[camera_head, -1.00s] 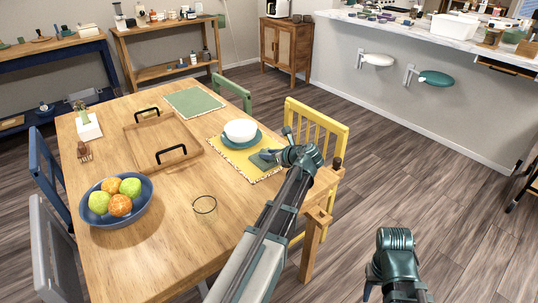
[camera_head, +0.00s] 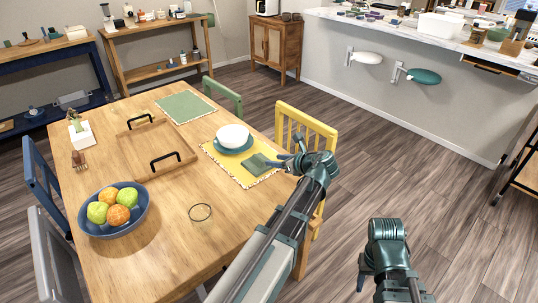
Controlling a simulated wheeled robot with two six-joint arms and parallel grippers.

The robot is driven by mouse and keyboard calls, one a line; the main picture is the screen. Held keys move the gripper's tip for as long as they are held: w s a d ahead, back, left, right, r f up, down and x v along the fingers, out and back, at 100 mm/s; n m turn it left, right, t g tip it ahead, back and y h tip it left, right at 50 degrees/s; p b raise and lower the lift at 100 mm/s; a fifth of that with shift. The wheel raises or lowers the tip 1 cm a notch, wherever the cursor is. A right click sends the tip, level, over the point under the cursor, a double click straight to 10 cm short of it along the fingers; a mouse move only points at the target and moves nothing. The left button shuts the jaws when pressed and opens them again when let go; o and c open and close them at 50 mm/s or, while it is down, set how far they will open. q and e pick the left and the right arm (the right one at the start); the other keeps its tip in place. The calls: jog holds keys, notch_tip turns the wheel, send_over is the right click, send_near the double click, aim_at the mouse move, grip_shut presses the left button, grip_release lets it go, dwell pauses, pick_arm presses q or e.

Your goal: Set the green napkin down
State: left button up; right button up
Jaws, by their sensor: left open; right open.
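The green napkin (camera_head: 256,164), a small folded square, lies on the yellow placemat (camera_head: 231,170), to the right of and in front of the white bowl on its teal plate. My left gripper (camera_head: 280,161) is open, just right of the napkin, with its fingers pointing left toward it. They look apart from it, though the height of the fingertips is hard to tell. My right gripper (camera_head: 364,272) is open and empty over the floor, right of the table.
The white bowl (camera_head: 233,135) on the teal plate (camera_head: 236,150) stands close behind the napkin. A wooden tray (camera_head: 136,147), a fruit bowl (camera_head: 90,229) and a dark ring (camera_head: 200,212) are on the table (camera_head: 165,245). A yellow chair (camera_head: 306,123) stands beyond my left gripper.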

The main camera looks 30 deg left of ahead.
pick_arm(q)
jog(key=shift+v, duration=0.9)
jog(key=shift+d+f, duration=0.1)
jog(key=s+d+f+n+g+h, duration=0.2)
jog(key=s+d+f+n+h, duration=0.3)
jog(key=s+d+n, duration=0.4)
jog(key=s+d+f+n+g+h, duration=0.3)
jog(key=s+d+f+n+h, duration=0.2)
jog(key=s+d+n, duration=0.4)
jog(key=s+d+f, duration=0.1)
jog(key=s+d, duration=0.3)
jog(key=d, duration=0.3)
jog(key=shift+s+n, duration=0.2)
jog(key=shift+n, duration=0.2)
jog(key=shift+f, duration=0.1)
notch_tip(320, 180, up, 14)
jog(key=p, duration=1.4)
